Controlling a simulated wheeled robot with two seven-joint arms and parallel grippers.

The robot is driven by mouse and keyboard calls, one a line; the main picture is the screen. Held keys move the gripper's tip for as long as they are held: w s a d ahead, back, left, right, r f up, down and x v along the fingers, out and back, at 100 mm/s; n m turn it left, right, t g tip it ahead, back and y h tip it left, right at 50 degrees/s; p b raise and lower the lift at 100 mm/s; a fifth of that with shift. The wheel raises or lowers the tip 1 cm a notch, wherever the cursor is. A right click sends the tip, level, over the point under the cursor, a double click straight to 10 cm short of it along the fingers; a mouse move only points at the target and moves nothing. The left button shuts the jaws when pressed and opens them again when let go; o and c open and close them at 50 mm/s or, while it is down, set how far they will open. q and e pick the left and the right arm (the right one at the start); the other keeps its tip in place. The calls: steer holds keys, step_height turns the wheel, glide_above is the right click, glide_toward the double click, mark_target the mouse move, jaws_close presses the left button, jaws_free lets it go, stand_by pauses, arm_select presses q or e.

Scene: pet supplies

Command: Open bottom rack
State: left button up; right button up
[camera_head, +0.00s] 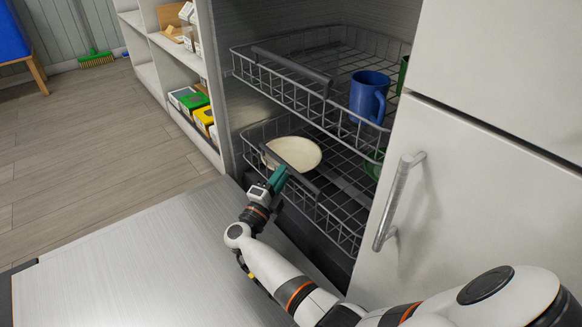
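The bottom rack (346,228) is a grey wire basket low in the cabinet opening, with a dark handle bar (304,185) along its front. A pale round plate (297,152) lies in it, and part of a green item (374,165) shows at its right. My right gripper (278,178), with teal fingers, is at the front of the bottom rack, at its handle bar. The fingers overlap the bar in the picture, so I cannot tell whether they are shut on it. My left gripper is not in view.
The top rack (285,97) sits above, holding a blue mug (369,95) and a partly hidden green one (403,73). A flat metallic panel (130,255) lies in front. A white door with a handle (398,200) stands at right. Shelves (180,62) stand behind left.

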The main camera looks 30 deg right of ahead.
steer(key=b+x, duration=0.2)
steer(key=x, duration=0.4)
steer(key=shift+c, duration=0.3)
jaws_close()
